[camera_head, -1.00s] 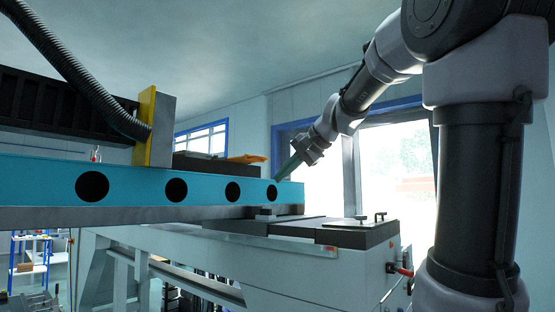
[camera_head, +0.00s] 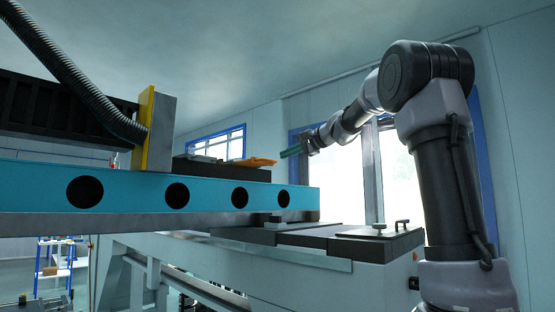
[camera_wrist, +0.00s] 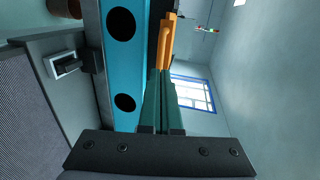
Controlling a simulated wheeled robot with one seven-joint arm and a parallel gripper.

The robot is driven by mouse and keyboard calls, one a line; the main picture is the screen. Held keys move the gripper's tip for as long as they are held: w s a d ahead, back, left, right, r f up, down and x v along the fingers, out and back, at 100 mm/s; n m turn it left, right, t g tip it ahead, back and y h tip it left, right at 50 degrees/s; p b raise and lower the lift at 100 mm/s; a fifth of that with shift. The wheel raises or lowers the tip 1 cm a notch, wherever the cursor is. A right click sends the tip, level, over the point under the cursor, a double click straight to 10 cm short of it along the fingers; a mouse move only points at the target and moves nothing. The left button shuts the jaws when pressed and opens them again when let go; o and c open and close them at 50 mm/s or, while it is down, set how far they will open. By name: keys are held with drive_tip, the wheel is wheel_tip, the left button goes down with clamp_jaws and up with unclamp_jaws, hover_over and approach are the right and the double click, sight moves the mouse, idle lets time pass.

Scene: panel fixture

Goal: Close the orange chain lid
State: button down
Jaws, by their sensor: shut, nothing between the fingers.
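The orange chain lid (camera_head: 254,162) shows in the head view on top of the dark chain, near the right end of the blue beam. In the wrist view the lid (camera_wrist: 166,43) is a narrow orange piece just beyond my fingertips. My gripper (camera_head: 283,154) is to the right of the lid in the head view, at about its height or slightly above. Its green fingers (camera_wrist: 160,74) are together and hold nothing. They overlap the lid's near end in the wrist view, so I cannot tell whether they touch it.
The blue beam (camera_head: 140,188) with round black holes runs below the chain, and beside my fingers in the wrist view. A yellow-edged grey bracket (camera_head: 155,128) and a ribbed hose (camera_head: 85,85) stand to the left. Open air lies to the right, before the window.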

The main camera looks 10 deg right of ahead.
sight(254, 161)
drive_tip(key=shift+x, duration=2.35)
drive_tip(key=x, duration=0.4)
drive_tip(key=r+x, duration=0.1)
drive_tip(key=x, duration=0.2)
drive_tip(key=r+x, duration=0.1)
drive_tip(key=x, duration=0.3)
drive_tip(key=shift+w+a+r, duration=0.15)
drive_tip(key=shift+w+a, duration=0.1)
drive_tip(key=shift+w, duration=0.25)
drive_tip(key=shift+r, duration=0.1)
drive_tip(key=shift+a, duration=0.1)
